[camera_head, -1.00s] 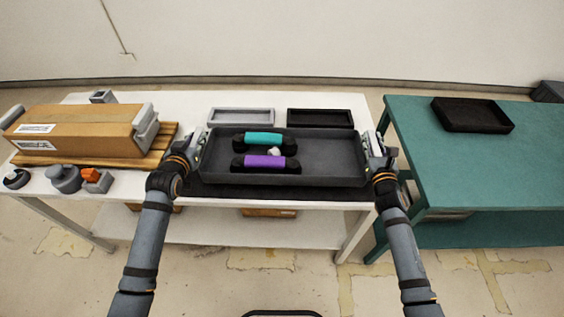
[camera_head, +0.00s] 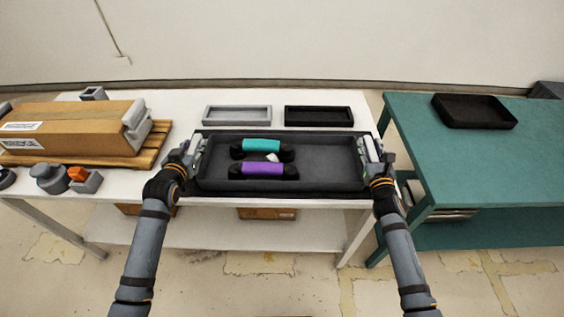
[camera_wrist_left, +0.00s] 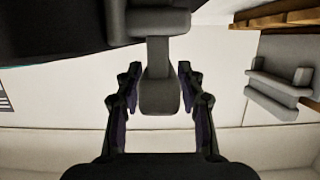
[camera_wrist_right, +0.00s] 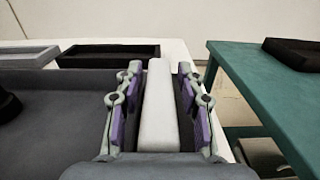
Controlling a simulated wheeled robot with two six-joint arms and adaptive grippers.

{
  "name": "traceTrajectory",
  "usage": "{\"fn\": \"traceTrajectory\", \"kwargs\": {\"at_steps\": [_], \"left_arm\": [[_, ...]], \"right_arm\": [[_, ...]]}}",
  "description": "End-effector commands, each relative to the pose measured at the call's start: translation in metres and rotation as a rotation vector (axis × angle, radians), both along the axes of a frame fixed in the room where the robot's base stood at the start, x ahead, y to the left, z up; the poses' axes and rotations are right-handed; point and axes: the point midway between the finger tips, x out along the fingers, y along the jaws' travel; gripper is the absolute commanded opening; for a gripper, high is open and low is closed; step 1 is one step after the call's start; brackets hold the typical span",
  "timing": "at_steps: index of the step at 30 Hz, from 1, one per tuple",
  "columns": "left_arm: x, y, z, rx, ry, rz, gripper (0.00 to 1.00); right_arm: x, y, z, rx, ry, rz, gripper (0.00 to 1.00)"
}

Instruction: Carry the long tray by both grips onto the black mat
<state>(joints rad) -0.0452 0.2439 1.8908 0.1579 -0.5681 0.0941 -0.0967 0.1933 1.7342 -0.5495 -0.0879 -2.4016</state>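The long dark grey tray (camera_head: 320,178) is on the white table, over the black mat (camera_head: 300,196), whose front edge shows below it. Whether its base touches the mat all over is hidden. It holds a teal-banded handset (camera_head: 262,146) and a purple-banded handset (camera_head: 263,169). My left gripper (camera_wrist_left: 160,72) has its fingers either side of the tray's left grip (camera_wrist_left: 160,95), with slim gaps. My right gripper (camera_wrist_right: 158,70) straddles the pale right grip (camera_wrist_right: 160,110), with gaps beside it. Both look open.
Behind the tray lie a grey shallow tray (camera_head: 238,108) and a black one (camera_head: 318,108). A cardboard box (camera_head: 80,135) on a pallet (camera_head: 146,157) stands at left. The green table (camera_head: 470,165) at right carries a dark tray (camera_head: 474,126) and is otherwise largely clear.

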Motion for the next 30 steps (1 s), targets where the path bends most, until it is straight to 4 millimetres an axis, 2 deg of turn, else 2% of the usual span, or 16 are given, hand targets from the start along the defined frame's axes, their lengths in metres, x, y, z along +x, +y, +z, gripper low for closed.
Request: {"fn": "traceTrajectory", "kwargs": {"at_steps": [11,14,23,30], "left_arm": [[-0.004,0.000,0.002,0.000,-0.001,0.000,0.47],[-0.019,0.001,0.006,0.002,0.000,-0.002,0.47],[-0.090,0.001,0.028,0.006,0.002,-0.007,0.47],[-0.113,0.003,0.035,0.003,0.000,-0.002,0.47]], "right_arm": [[0.000,0.000,0.001,0.000,-0.002,0.001,0.47],[0.000,0.000,0.001,0.001,-0.002,0.001,0.47],[0.000,0.000,0.001,0.001,-0.002,0.001,0.47],[0.000,0.000,0.001,0.001,-0.002,0.001,0.47]]}}
